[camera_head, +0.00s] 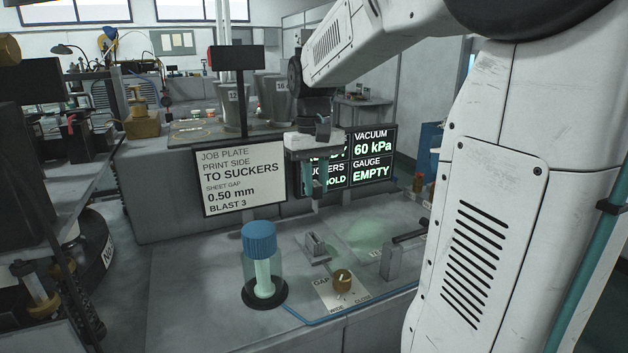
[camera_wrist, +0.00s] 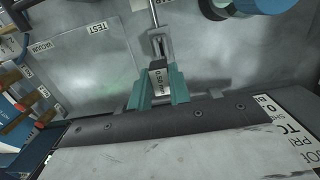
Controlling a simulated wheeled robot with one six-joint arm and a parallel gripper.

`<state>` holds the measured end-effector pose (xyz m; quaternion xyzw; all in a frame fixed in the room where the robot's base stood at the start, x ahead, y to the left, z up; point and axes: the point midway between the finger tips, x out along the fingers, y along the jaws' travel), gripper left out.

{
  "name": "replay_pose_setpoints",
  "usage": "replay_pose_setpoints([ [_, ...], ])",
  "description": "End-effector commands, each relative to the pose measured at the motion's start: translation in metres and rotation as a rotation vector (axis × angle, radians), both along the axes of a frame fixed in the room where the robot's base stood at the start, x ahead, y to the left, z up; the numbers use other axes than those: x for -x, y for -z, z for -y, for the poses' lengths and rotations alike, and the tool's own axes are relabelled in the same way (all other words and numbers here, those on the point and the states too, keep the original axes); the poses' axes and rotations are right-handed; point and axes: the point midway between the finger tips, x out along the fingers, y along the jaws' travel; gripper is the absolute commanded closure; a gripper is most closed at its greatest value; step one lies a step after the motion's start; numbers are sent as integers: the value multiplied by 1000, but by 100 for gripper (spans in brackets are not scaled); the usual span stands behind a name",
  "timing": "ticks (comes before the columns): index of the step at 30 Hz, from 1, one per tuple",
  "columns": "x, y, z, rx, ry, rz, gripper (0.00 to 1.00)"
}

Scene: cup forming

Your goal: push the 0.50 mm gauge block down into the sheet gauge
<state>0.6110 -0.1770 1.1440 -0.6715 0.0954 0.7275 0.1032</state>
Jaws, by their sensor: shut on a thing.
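My gripper (camera_head: 315,185) has teal fingers shut on the 0.50 mm gauge block; it also shows in the wrist view (camera_wrist: 160,88). The block (camera_wrist: 158,78) is small and grey with a "0.50 mm" label, held between the fingertips. In the head view the block (camera_head: 316,204) shows just below the fingers. The sheet gauge (camera_head: 317,246) is a small grey metal slotted piece on the bench, below the gripper with a clear gap in the head view. In the wrist view the gauge (camera_wrist: 160,46) appears just beyond the block. The screen (camera_head: 368,158) reads "GAUGE EMPTY".
A jar with a blue cap (camera_head: 260,239) stands left of the gauge. A brass gap knob (camera_head: 342,280) is in front of it. A lever fixture (camera_head: 400,257) stands to the right. A job plate sign (camera_head: 243,178) stands behind. Bare bench lies left of the jar.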

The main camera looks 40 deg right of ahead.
Motion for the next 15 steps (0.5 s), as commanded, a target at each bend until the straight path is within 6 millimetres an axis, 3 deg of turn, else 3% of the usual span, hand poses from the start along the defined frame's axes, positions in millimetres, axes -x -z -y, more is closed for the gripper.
replay_pose_setpoints([
  [15,-1,46,-1,-1,-2,-3,100],
])
